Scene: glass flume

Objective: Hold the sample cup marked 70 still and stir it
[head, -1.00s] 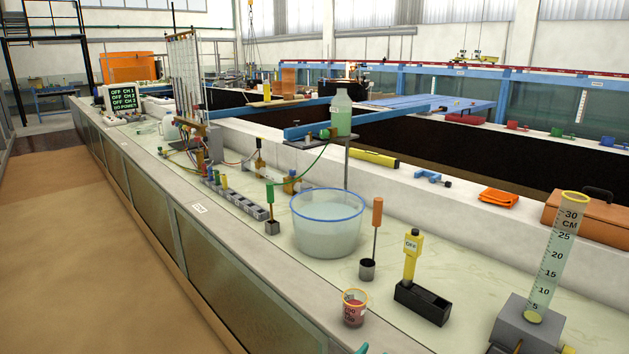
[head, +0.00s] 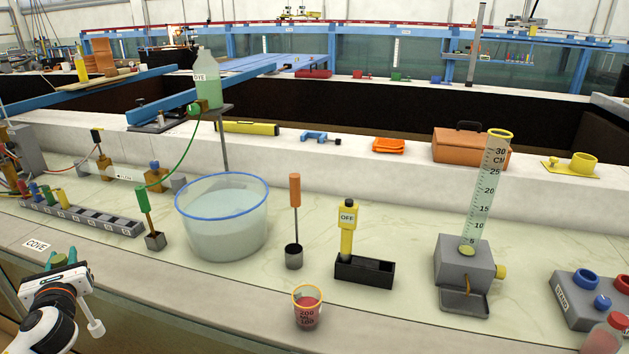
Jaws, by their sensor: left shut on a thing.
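A small clear cup (head: 307,309) with an orange rim, red contents and dark scale marks stands upright near the bench's front edge; I cannot read a 70 on it. An orange-handled tool (head: 295,191) stands upright in a small dark pot (head: 293,257) behind the cup. My left gripper (head: 58,261) is at the lower left, well apart from the cup. It is shut on a small olive-green thing between its green fingertips, mostly hidden, so I cannot tell what it is. My right gripper is not in view.
A blue-rimmed basin (head: 222,235) of water stands left of the orange tool. A yellow meter (head: 347,235) in a black holder (head: 364,272) is to its right, then a measuring cylinder (head: 487,190) on a grey block (head: 452,262). The bench around the cup is clear.

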